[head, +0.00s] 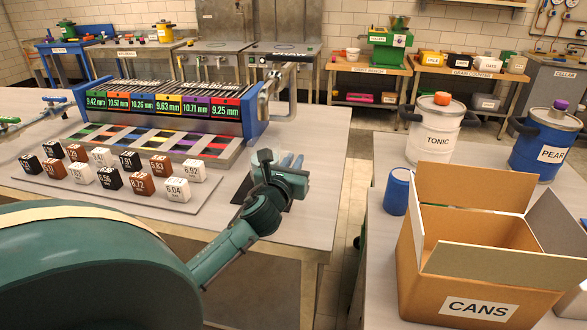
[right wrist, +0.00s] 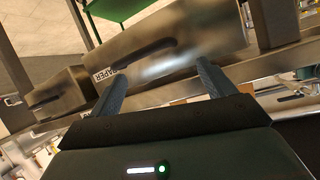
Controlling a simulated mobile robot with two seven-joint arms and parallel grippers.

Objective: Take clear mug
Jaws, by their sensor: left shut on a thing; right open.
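My left gripper (head: 276,168) is shut at the right end of the left table, above a dark patch. A pale bluish, see-through shape (head: 291,160) shows just behind its jaws. It seems to be the clear mug, but the gripper hides most of it, and I cannot tell whether it touches the table. My right gripper (right wrist: 158,85) is open in the right wrist view, with nothing between its fingers.
The left table holds a rack with lit number displays (head: 170,105) and several numbered cubes (head: 110,168). A floor gap separates the tables.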

